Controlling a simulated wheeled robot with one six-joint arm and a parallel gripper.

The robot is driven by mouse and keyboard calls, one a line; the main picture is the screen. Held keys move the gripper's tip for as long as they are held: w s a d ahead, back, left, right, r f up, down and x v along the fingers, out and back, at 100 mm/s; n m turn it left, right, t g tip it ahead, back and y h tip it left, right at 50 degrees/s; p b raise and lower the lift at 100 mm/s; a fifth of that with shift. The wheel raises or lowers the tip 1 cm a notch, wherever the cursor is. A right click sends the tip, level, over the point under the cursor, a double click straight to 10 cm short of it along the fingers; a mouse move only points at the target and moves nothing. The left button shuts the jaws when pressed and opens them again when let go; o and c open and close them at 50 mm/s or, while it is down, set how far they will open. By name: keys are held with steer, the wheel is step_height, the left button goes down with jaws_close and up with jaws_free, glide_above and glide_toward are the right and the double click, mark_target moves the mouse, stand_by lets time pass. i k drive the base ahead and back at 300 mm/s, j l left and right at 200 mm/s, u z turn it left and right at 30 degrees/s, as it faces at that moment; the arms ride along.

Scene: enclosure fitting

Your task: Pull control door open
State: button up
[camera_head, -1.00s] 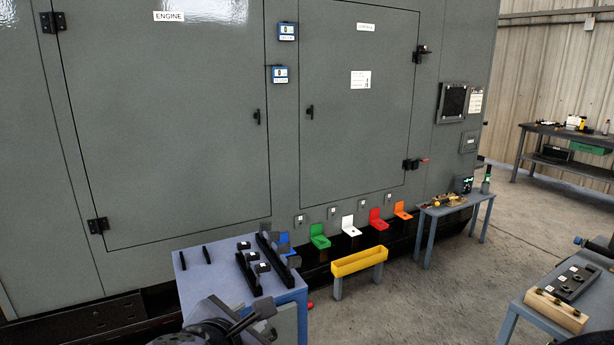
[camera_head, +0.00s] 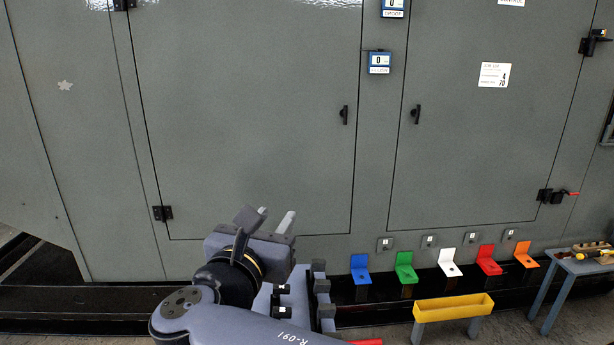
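The control door (camera_head: 470,150) is a grey panel on the right of the enclosure. It looks flush with the wall and shut, with its label cut off at the top edge. Its small black handle (camera_head: 416,114) is near its left edge, and hinges are on its right side. My gripper (camera_head: 274,218) is low in the centre-left, in front of the engine door (camera_head: 250,120), left of and below the control door's handle. Its two fingers point up and stand apart with nothing seen between them. It appears well away from the handle.
Coloured brackets, such as the green one (camera_head: 405,268), line the enclosure's base. A yellow trough (camera_head: 453,308) stands in front of them. A small table (camera_head: 585,263) with items is at the right.

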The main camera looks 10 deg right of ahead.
mark_target(493, 83)
steer(key=i+l, duration=0.2)
steer(key=l, duration=0.15)
steer(key=i+l, duration=0.25)
steer(key=i+l+u, duration=0.1)
steer(key=l, duration=0.35)
steer(key=i+l, duration=0.55)
steer(key=l, duration=0.2)
steer(key=i+l+u, duration=0.1)
steer(key=l, duration=0.25)
steer(key=i+l, duration=0.55)
steer(key=l, duration=0.15)
steer(key=i+l, duration=0.3)
steer(key=i+l+u, duration=0.1)
steer(key=i+l, duration=0.15)
steer(key=l, duration=0.25)
